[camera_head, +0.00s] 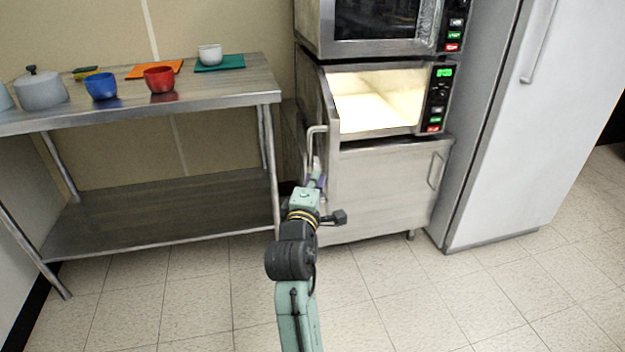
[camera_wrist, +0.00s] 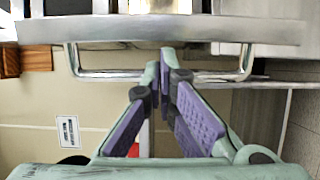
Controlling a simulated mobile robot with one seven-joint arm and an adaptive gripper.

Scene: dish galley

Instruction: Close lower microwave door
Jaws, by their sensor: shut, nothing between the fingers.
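The lower microwave (camera_head: 375,97) stands on a steel cabinet, with its lit cavity showing. Its door (camera_head: 318,115) is open and swung out to the left, seen nearly edge-on. The door's bar handle (camera_head: 311,150) faces left; it also shows in the wrist view as a metal bar (camera_wrist: 110,73). My gripper (camera_head: 318,176) is at the lower end of the handle. In the wrist view my gripper (camera_wrist: 163,62) has its purple-padded fingers together at the tips, overlapping the bar in the picture. Whether they touch it I cannot tell.
An upper microwave (camera_head: 385,25) sits directly above. A tall fridge (camera_head: 505,120) stands at the right. A steel table (camera_head: 130,113) with a pot, cups and coloured mats stands at the left. The tiled floor (camera_head: 430,300) in front is clear.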

